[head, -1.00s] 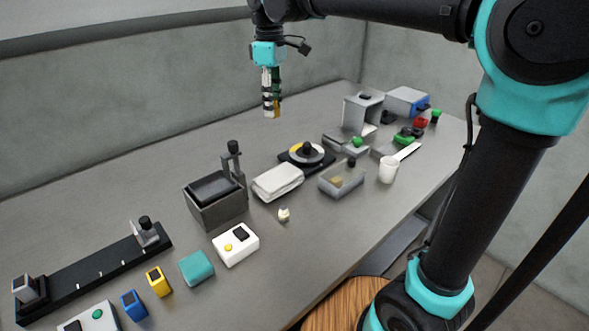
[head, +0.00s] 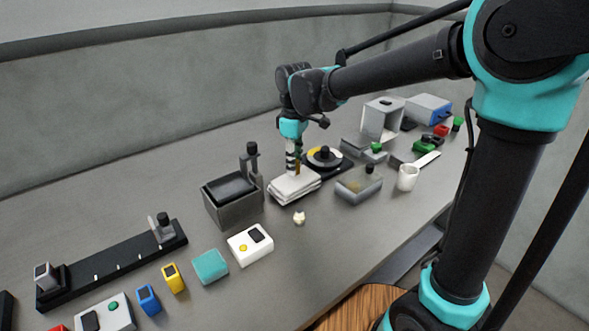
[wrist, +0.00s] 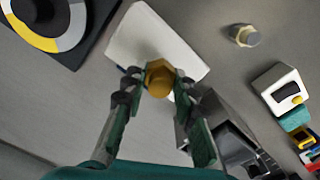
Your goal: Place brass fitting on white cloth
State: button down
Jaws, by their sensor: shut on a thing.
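The brass fitting (wrist: 159,78) is a gold hexagonal piece between my gripper's fingertips in the wrist view. My gripper (wrist: 155,88) is shut on it and points down. The white cloth (wrist: 150,38) is a folded pad lying behind and below the fitting in that view. In the head view my gripper (head: 296,170) is over the back part of the white cloth (head: 292,188). The fitting is small there, and I cannot tell whether it touches the cloth.
A round dial device (head: 325,157) stands just behind the cloth. A small pale fitting (head: 299,217) lies in front.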

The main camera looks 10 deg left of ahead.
jog(key=shift+f, duration=1.2)
jog(key=c, duration=1.2)
grip_release()
jog(key=shift+f, duration=0.1)
notch_tip(320, 180, up, 12)
jog(key=shift+r, duration=0.15)
